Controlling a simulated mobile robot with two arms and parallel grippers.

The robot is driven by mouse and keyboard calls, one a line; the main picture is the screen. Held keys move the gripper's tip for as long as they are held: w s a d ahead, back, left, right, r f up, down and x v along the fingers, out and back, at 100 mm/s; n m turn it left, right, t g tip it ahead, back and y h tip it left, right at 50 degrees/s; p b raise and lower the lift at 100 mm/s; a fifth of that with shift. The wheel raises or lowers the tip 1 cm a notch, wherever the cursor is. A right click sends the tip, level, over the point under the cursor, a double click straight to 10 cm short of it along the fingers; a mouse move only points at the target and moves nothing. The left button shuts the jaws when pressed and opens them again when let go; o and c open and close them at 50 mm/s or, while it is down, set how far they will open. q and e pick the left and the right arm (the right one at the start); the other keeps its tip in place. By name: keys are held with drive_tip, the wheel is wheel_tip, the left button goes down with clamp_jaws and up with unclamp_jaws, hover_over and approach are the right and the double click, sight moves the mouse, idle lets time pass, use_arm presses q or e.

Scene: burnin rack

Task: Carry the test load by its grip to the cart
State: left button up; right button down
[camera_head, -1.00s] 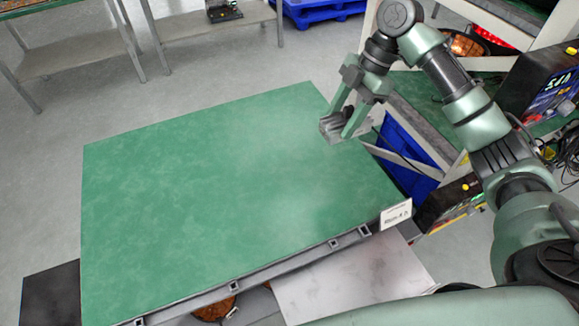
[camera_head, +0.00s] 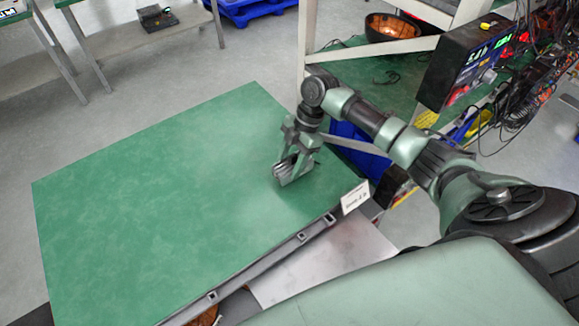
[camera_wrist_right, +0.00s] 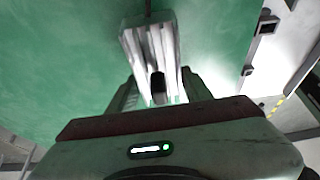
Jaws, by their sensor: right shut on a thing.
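The test load (camera_head: 285,176) is a small grey finned metal block. My right gripper (camera_head: 298,164) is shut on it, over the right part of the cart's green top (camera_head: 150,200). In the right wrist view the load (camera_wrist_right: 145,45) shows its bright fins between the fingers (camera_wrist_right: 158,88), with green surface behind it. A dark cable end shows at the load's far side. I cannot tell whether the load touches the cart top. My left gripper is not in view.
The green top is otherwise bare. A dark rail with a small white label card (camera_head: 354,197) runs along its near edge. A blue crate (camera_head: 355,145) sits low behind my arm.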

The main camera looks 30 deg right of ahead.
drive_tip(key=shift+f, duration=1.15)
drive_tip(key=c, duration=0.6)
unclamp_jaws()
drive_tip(key=shift+f, duration=0.1)
drive_tip(key=shift+r, duration=0.2)
drive_tip(key=b+v, duration=0.2)
drive_tip(key=v, duration=0.9)
drive_tip(key=shift+d+r, duration=0.2)
drive_tip(key=shift+r, duration=0.15)
drive_tip(key=shift+s, duration=0.1)
